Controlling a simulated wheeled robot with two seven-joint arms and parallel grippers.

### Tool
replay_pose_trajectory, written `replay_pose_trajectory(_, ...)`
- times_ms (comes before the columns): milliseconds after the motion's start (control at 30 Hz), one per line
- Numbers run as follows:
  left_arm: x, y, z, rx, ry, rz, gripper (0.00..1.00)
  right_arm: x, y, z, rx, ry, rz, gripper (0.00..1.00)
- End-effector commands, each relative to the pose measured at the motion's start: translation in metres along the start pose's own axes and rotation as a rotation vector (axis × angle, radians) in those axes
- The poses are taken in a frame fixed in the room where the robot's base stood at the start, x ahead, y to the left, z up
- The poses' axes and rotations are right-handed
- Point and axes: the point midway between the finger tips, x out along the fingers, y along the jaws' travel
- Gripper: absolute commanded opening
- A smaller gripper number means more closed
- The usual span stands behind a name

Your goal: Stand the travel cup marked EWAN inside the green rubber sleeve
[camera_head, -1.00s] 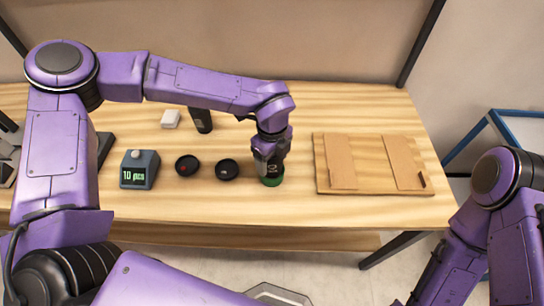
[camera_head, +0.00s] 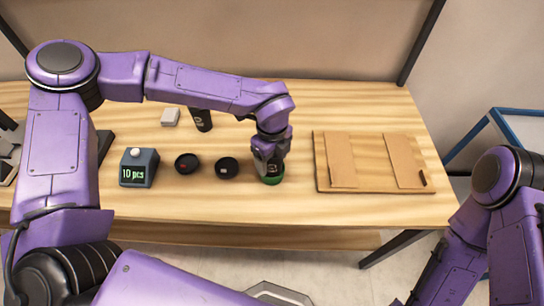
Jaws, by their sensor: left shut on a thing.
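My left gripper (camera_head: 270,157) points down and is shut on a dark travel cup (camera_head: 271,168) with a light mark too small to read. The cup is upright, with its lower end inside the green rubber sleeve (camera_head: 270,180) on the table. The gripper hides the cup's upper part. Another dark cup (camera_head: 202,121) with a light mark stands further back, partly hidden by my left arm. Its name is not readable either. My right arm shows at the lower right, but its gripper is out of view.
Two round black lids (camera_head: 227,168) lie left of the sleeve. A counter box (camera_head: 139,168) reading "10 pcs" stands further left, with a small white block (camera_head: 170,117) behind. A wooden board (camera_head: 374,187) with two tan pieces lies to the right. The table's front strip is clear.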

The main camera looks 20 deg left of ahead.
Motion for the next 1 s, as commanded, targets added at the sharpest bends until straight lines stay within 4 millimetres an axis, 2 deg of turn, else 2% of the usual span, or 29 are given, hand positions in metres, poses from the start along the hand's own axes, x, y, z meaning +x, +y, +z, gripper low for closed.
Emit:
replay_pose_trajectory(367,0.0105,-0.0001,0.0,0.0,0.0,0.0,0.57,0.0071,-0.0007,0.0029,0.0,0.0,0.0,0.43)
replay_pose_trajectory(400,0.0106,-0.0002,0.0,0.0,0.0,0.0,0.73,0.0071,-0.0006,0.0029,0.0,0.0,0.0,0.43)
replay_pose_trajectory(500,0.0098,-0.0001,0.0,0.0,0.0,0.0,0.99,0.0063,-0.0006,0.0026,0.0,0.0,0.0,0.43)
replay_pose_trajectory(1000,0.0063,0.0,0.0,0.0,0.0,0.0,1.0,0.0036,-0.0003,0.0015,0.0,0.0,0.0,0.43)
